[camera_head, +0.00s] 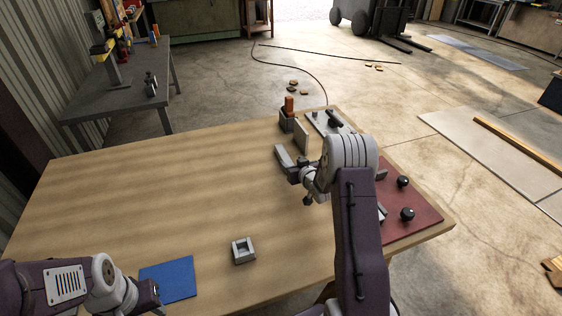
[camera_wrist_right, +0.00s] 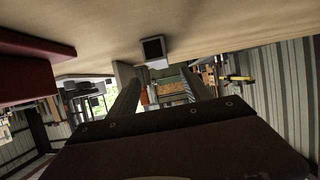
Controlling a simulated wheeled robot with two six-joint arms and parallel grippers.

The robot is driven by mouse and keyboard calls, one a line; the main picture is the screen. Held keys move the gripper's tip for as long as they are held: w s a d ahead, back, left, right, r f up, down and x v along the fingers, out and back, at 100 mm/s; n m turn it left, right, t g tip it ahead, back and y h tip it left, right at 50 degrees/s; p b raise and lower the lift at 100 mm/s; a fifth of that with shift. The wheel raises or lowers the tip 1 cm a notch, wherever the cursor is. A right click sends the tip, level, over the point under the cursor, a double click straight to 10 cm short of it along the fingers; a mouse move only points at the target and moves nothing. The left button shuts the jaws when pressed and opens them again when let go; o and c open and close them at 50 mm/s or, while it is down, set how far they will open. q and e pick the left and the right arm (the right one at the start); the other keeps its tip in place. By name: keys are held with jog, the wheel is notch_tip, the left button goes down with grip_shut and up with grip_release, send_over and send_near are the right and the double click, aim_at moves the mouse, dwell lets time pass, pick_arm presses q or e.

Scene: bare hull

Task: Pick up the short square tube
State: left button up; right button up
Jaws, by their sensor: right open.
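A short, grey, square-sided tube (camera_head: 243,260) with a square opening sits on the near middle of the wooden table. My right gripper (camera_head: 287,137) is open and empty, over the table further back and to the right of the tube, apart from it. In the right wrist view the open fingers (camera_wrist_right: 160,83) reach forward. A dark square face with a pale edge (camera_wrist_right: 153,50) shows near the table there; I cannot tell whether it is the same tube. My left gripper (camera_head: 152,292) is at the near left by the blue mat; its jaws are too unclear to read.
A blue mat (camera_head: 168,281) lies at the table's near left. A grey block (camera_head: 285,121) with an orange piece (camera_head: 289,103) stands at the back edge. A red panel (camera_head: 420,198) with black knobs lies at the right, partly behind my right arm. The table's left half is clear.

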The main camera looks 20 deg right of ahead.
aim_at(284, 155)
jog(key=shift+x, duration=0.75)
jog(key=shift+w+d+f, duration=0.15)
jog(key=shift+w+f, duration=0.05)
jog(key=shift+w, duration=0.15)
jog(key=x, duration=0.5)
jog(key=shift+w, duration=0.1)
jog(key=shift+r, duration=0.15)
jog(key=c, duration=0.4)
grip_shut()
